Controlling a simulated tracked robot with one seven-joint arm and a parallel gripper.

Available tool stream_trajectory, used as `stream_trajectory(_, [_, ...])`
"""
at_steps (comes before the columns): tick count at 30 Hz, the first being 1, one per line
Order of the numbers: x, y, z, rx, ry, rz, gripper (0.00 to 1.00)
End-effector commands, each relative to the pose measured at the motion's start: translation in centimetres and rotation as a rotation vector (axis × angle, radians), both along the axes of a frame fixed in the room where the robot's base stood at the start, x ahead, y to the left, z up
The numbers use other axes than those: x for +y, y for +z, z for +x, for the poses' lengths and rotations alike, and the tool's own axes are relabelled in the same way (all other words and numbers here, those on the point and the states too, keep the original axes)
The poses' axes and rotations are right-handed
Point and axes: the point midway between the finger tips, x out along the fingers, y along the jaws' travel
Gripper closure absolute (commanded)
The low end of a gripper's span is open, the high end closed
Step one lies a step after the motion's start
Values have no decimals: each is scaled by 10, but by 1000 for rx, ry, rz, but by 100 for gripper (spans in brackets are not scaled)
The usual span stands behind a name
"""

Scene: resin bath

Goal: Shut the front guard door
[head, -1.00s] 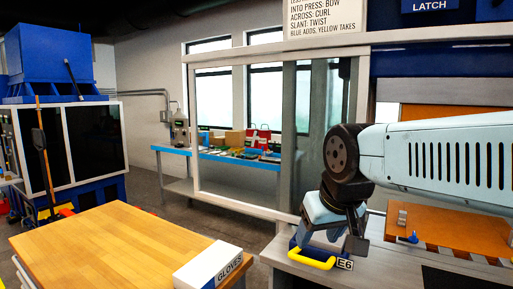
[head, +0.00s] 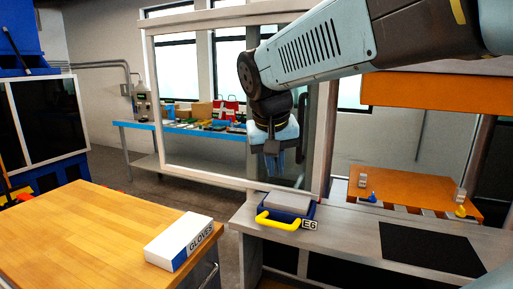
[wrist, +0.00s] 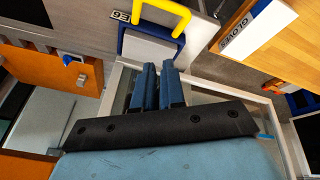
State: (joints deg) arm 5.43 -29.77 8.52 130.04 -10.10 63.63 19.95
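The front guard door is a clear panel in a pale frame (head: 205,180), upright and slid to the left of the press opening in the head view. The opening at right, with the orange press plates, is uncovered. My gripper (head: 275,170) hangs fingers down before the right part of the panel, above the grey and blue block with a yellow handle, marked E6 (head: 287,204). In the wrist view my gripper (wrist: 158,64) has its two blue fingers close together, with nothing seen between them. The door frame (wrist: 108,92) shows beside them. I cannot tell whether they touch it.
A wooden-topped cart (head: 95,225) with a gloves box (head: 180,243) stands at front left. The grey press ledge (head: 350,235) runs along the front right. An orange lower plate (head: 415,190) lies under a raised orange plate (head: 430,90). A blue-edged bench (head: 140,126) stands behind the door.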

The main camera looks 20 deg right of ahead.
Motion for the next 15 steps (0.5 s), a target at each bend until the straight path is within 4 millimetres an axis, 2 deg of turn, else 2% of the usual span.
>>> stream_trajectory(3, [-2, 14, 27, 44, -104, -49, 100])
stream_trajectory(15, [-14, 53, 119, 98, -472, -211, 100])
